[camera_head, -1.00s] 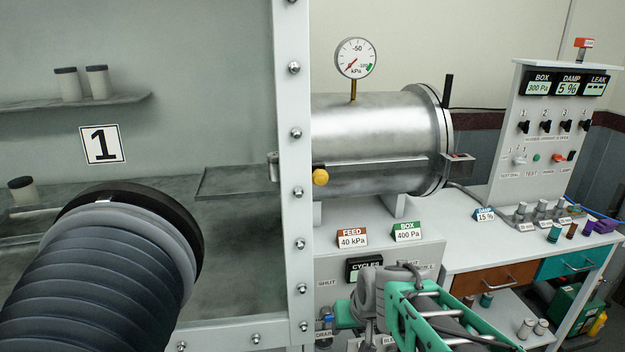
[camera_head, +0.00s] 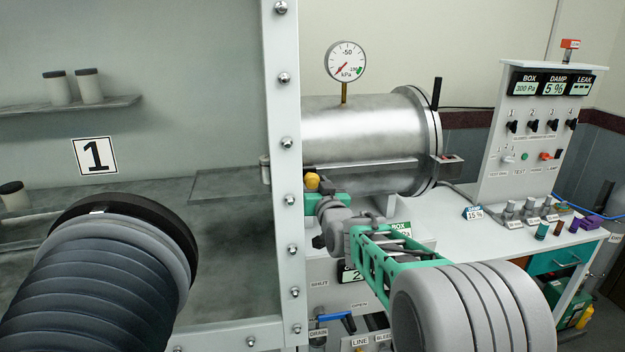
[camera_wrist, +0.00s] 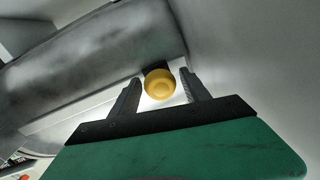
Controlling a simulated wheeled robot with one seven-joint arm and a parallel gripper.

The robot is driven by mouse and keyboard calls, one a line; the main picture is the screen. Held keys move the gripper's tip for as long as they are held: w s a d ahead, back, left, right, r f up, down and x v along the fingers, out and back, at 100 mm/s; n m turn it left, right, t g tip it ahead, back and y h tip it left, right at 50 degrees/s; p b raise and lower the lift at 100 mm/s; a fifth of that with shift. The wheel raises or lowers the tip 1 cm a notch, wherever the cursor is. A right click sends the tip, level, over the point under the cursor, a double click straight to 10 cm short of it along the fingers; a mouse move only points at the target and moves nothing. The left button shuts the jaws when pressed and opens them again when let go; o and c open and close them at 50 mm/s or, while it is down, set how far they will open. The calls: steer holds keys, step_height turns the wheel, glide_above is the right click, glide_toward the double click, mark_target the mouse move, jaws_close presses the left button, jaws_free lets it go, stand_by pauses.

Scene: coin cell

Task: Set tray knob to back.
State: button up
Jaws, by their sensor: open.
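The yellow tray knob (camera_head: 312,181) sits at the near left end of the rail on the steel cylinder, close to the glovebox frame. In the wrist view the knob (camera_wrist: 159,84) lies between the two dark fingers of my gripper (camera_wrist: 158,92). The fingers stand apart, with a gap on each side of the knob. My gripper (camera_head: 313,200) is just below the knob in the head view, and its fingertips are hard to make out there.
The steel cylinder (camera_head: 365,140) with its gauge (camera_head: 345,62) is behind the knob. The glovebox frame (camera_head: 287,150) stands just left of my gripper. A control panel (camera_head: 540,125) and a white bench (camera_head: 510,232) are at right.

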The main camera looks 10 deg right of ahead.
steer(key=shift+w, duration=0.1)
jaws_close()
stand_by(0.6)
stand_by(0.8)
